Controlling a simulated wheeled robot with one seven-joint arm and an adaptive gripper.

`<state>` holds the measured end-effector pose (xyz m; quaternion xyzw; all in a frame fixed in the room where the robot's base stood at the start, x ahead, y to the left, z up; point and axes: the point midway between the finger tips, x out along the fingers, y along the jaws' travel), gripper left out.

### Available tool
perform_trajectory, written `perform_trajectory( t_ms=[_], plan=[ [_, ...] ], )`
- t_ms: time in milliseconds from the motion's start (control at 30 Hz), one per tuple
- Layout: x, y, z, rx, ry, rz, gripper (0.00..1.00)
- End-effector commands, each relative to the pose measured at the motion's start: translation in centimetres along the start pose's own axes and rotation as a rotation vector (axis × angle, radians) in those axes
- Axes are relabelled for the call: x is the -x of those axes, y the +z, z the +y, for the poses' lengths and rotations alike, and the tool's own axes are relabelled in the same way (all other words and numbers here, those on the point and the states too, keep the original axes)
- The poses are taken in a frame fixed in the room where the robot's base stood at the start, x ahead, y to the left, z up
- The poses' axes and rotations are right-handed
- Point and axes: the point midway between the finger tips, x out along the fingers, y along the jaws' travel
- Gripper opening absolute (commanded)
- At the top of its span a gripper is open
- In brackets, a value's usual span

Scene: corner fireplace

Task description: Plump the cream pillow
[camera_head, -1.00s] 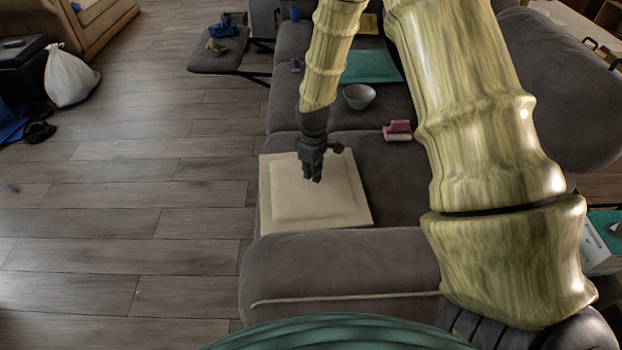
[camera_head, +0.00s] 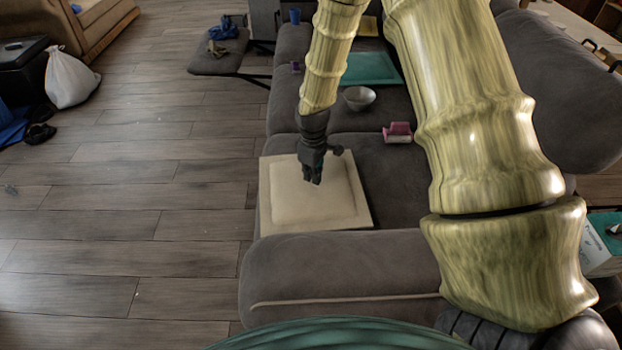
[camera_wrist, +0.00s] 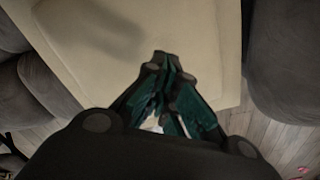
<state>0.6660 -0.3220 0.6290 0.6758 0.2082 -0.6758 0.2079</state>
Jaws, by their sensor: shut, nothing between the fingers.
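The cream pillow (camera_head: 290,208) lies flat on the near seat of the grey sofa, just behind the near armrest. It is square, with a raised middle and a flat border. My gripper (camera_head: 313,180) points down over the pillow's middle. Its fingers are shut with nothing between them. In the wrist view the pillow (camera_wrist: 185,30) fills the top middle, and the shut fingers (camera_wrist: 160,62) show in front of it. A soft shadow lies on the pillow there. I cannot tell whether the fingertips touch the pillow.
The grey sofa (camera_head: 395,195) also holds a grey bowl (camera_head: 359,98), a pink object (camera_head: 397,132) and a teal mat (camera_head: 371,68) farther back. The near armrest (camera_head: 330,270) borders the pillow. A white sack (camera_head: 70,78) stands at left. The wooden floor (camera_head: 130,200) left of the sofa is mostly clear.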

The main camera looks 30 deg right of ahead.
Motion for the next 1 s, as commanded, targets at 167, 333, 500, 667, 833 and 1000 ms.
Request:
perform_trajectory(
  t_ms=[167,333,500,667,833,1000],
  plan=[
    [0.0,0.0,0.0,0.0,0.0,0.0,0.0],
    [0.0,0.0,0.0,0.0,0.0,0.0,0.0],
    [-0.6,0.0,0.0,0.0,0.0,0.0,0.0],
    [-1.2,0.0,0.0,0.0,0.0,-0.001,0.0],
    [-1.8,0.0,0.0,0.0,-0.001,-0.001,0.0],
    [-2.5,0.0,0.0,0.0,0.0,0.0,0.0]
  ],
)
